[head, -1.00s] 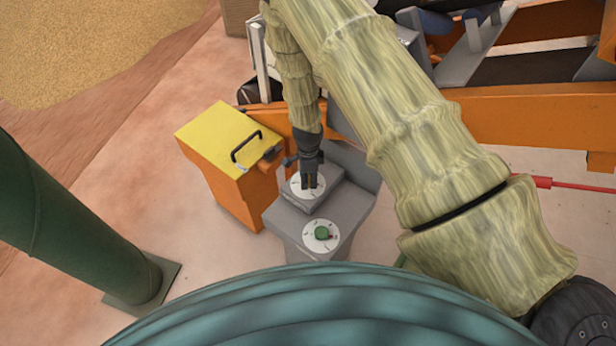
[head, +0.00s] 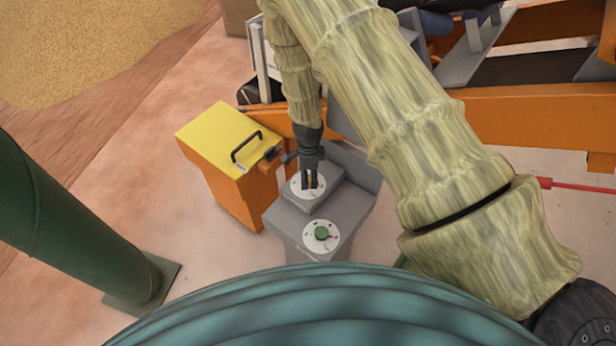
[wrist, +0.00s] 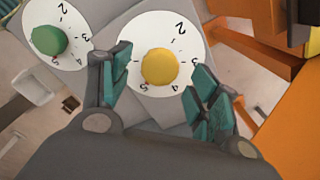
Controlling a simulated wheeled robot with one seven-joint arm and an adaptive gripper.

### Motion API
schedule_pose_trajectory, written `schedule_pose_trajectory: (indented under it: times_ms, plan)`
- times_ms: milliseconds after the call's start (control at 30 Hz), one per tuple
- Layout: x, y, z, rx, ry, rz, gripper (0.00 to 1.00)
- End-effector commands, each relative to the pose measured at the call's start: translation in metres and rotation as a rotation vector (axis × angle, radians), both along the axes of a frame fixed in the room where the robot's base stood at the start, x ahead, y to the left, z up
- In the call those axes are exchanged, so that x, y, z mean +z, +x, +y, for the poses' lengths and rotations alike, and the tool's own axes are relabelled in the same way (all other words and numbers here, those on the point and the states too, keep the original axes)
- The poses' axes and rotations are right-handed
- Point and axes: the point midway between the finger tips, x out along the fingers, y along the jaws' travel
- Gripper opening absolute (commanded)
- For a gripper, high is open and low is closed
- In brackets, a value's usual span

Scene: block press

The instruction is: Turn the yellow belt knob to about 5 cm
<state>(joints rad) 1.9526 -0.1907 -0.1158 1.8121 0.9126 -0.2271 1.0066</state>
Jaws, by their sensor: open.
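The yellow belt knob (wrist: 159,68) sits at the middle of a white numbered dial (wrist: 190,30) in the wrist view. In the head view my gripper (head: 310,186) is over the rear dial (head: 297,190) on the grey console and largely hides the knob.
A green knob (head: 321,233) on a second dial is at the front of the console (head: 282,217); it also shows in the wrist view (wrist: 48,40). An orange box with a yellow lid (head: 215,135) and black handle stands close on the left. Orange machine frame lies behind.

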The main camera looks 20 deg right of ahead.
Motion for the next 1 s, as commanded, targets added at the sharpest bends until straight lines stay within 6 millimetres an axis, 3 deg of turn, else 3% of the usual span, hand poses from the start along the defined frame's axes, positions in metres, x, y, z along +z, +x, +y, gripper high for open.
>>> schedule_pose_trajectory:
  times_ms: [300,600,1000]
  plan:
    - [0.051,0.001,0.0,0.001,-0.001,-0.004,0.62]
    - [0.09,0.001,0.0,0.001,-0.001,-0.003,0.62]
    - [0.101,0.001,0.0,0.0,0.0,-0.002,0.62]
